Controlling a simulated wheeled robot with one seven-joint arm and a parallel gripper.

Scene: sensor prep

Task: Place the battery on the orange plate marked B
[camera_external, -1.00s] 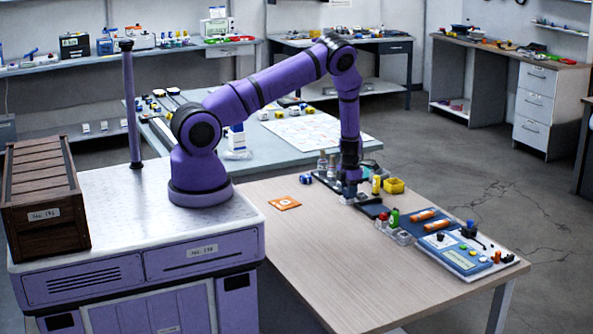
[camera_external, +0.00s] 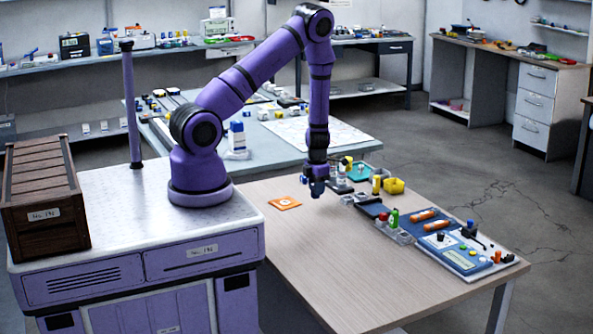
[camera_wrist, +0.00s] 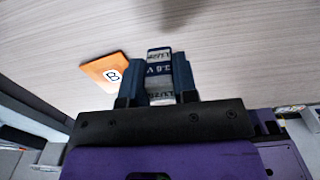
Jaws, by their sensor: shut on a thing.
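The orange plate (camera_external: 285,203) lies flat on the wooden table, left of my gripper in the external view. In the wrist view the orange plate (camera_wrist: 107,71) shows its black B on a white patch, beside the held battery. My gripper (camera_external: 316,190) is above the table, to the right of the plate. In the wrist view my gripper (camera_wrist: 159,72) is shut on the battery (camera_wrist: 159,55), a small blue and white block with printed lettering, held between the two fingers. The battery's far side is hidden by the fingers.
A yellow bin (camera_external: 394,186), a green bottle (camera_external: 394,217), clear containers and a blue board (camera_external: 459,250) with small parts stand along the table's right side. The wooden table's front and left middle (camera_external: 330,255) are clear. A wooden crate (camera_external: 45,200) sits at the far left.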

